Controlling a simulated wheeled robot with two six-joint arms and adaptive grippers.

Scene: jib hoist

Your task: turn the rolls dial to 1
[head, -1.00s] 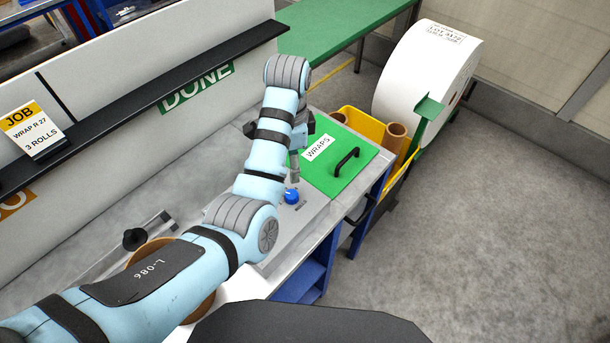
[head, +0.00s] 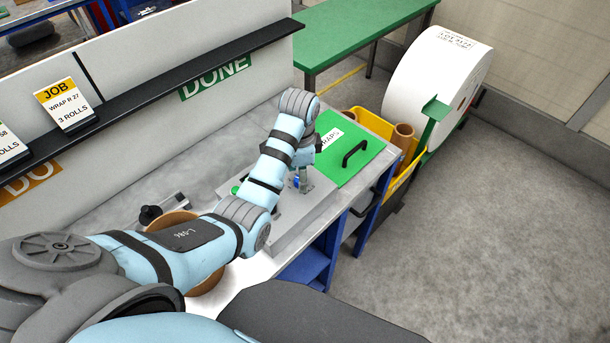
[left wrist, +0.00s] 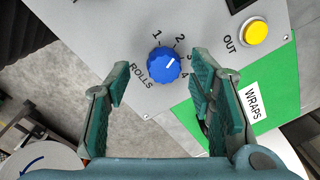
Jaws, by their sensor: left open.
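The rolls dial (left wrist: 164,66) is a blue round knob on a grey panel, with ROLLS and the numbers 1 to 4 printed around it. Its white mark points at about 3 in the left wrist view. In the head view, only a bit of the blue dial (head: 297,182) shows beside the gripper. My left gripper (left wrist: 160,90) is open and empty, its two fingers apart on the left and right below the dial in the wrist view. In the head view the left gripper (head: 302,186) is over the dial. My right gripper is not in view.
A yellow OUT button (left wrist: 256,33) and a green WRAPS lid (left wrist: 277,85) lie close to the dial. The lid has a black handle (head: 356,153). A yellow bin (head: 365,122) and a large white roll (head: 435,80) stand beyond the bench. A JOB card (head: 66,105) reads 3 ROLLS.

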